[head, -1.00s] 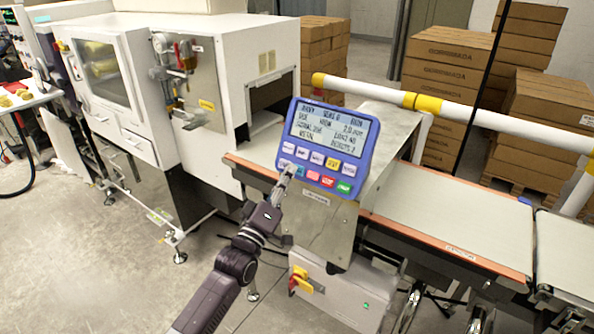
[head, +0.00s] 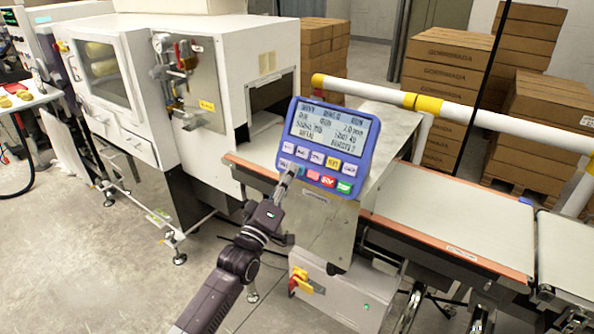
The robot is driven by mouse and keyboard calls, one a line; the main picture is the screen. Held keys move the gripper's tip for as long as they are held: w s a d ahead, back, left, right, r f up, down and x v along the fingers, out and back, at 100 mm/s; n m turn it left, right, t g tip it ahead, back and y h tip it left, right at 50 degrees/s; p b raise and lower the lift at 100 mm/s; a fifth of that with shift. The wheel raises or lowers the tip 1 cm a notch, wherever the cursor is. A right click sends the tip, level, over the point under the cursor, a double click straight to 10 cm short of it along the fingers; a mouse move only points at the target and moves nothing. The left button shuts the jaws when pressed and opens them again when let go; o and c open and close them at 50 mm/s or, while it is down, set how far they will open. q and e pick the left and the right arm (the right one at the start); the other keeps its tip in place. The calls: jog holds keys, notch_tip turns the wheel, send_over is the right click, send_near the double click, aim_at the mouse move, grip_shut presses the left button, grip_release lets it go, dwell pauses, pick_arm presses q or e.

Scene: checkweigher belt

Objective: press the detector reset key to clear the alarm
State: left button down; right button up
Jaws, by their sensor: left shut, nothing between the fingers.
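The detector's control panel (head: 328,146) is a blue-framed unit with a lit text screen and two rows of keys. The upper row has white keys and a yellow key (head: 333,163). The lower row shows a pink key (head: 313,175), a red key (head: 328,181) and a green key (head: 344,187). The key labels are too small to read surely. My left gripper (head: 289,172) is shut and empty, its tips at the lower left keys of the panel and covering part of them. I cannot tell whether the tips touch a key. My right gripper is out of view.
The conveyor belt (head: 440,207) runs right from the detector housing. A white-and-yellow guard rail (head: 470,116) stands behind it. A white machine cabinet (head: 130,90) is at left, and stacked cartons (head: 445,70) stand behind. A red-yellow switch (head: 300,283) sits below the panel.

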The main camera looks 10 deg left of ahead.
pick_arm(q)
jog(key=shift+w+d+f, duration=0.1)
jog(key=shift+w+f, duration=0.05)
jog(key=shift+w, duration=0.15)
dwell(0.4)
jog(key=shift+s+r+p, duration=0.3)
jog(key=shift+s+p, duration=0.05)
jog(key=shift+s, duration=0.05)
jog(key=shift+s+a+r, duration=0.1)
jog(key=shift+s+a, duration=0.15)
jog(key=shift+s, duration=0.1)
jog(key=s+r+p, duration=0.1)
jog(key=s+a+p, duration=0.1)
jog(key=s+p, duration=0.1)
jog(key=s+r+p, duration=0.1)
jog(key=s+p, duration=0.1)
jog(key=shift+a+r, duration=0.35)
jog(key=shift+a, duration=0.05)
